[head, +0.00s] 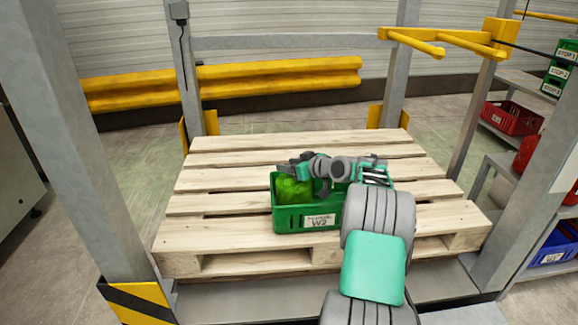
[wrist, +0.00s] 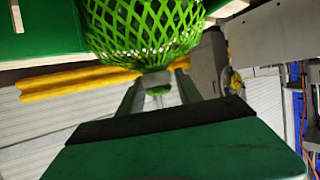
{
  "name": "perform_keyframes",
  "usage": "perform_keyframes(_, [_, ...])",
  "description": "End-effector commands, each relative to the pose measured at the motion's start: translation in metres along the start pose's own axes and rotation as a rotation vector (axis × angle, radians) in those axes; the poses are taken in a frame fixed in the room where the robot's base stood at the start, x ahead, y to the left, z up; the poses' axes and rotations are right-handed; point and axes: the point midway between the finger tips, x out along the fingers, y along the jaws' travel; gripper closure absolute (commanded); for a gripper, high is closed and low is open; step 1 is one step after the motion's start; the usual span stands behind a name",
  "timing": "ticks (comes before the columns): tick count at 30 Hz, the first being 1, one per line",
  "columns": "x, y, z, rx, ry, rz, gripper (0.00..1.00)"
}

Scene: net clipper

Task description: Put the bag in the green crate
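The green net bag (head: 293,189) is inside the left part of the green crate (head: 296,219), its top showing above the rim. In the wrist view the bag's mesh (wrist: 150,25) fills the top centre and narrows to a gathered end with a small grey clip. My gripper (head: 298,169) is just over the bag at the crate's left side. In the wrist view my gripper's two fingers (wrist: 160,88) stand apart on either side of the gathered end, with narrow gaps beside the clip. My gripper and arm hide part of the crate's inside.
The crate stands on a wooden pallet (head: 222,177) with bare slats around it. Grey posts (head: 70,140) flank the pallet, and yellow bars (head: 440,42) stick out at upper right. A red crate (head: 513,117) and a blue crate (head: 552,249) sit on shelves to the right.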

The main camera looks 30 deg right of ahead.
Motion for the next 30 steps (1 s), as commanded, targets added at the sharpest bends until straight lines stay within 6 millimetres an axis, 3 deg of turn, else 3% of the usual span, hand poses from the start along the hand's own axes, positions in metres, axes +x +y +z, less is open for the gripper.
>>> perform_keyframes(3, [0.000, 0.000, 0.000, 0.000, 0.000, 0.000, 0.49])
perform_keyframes(13, [-0.009, 0.001, -0.004, -0.001, 0.001, 0.002, 0.49])
perform_keyframes(24, [-0.097, 0.001, -0.005, 0.002, 0.000, 0.003, 0.49])
perform_keyframes(30, [-0.119, 0.000, -0.003, 0.000, 0.001, 0.000, 0.49])
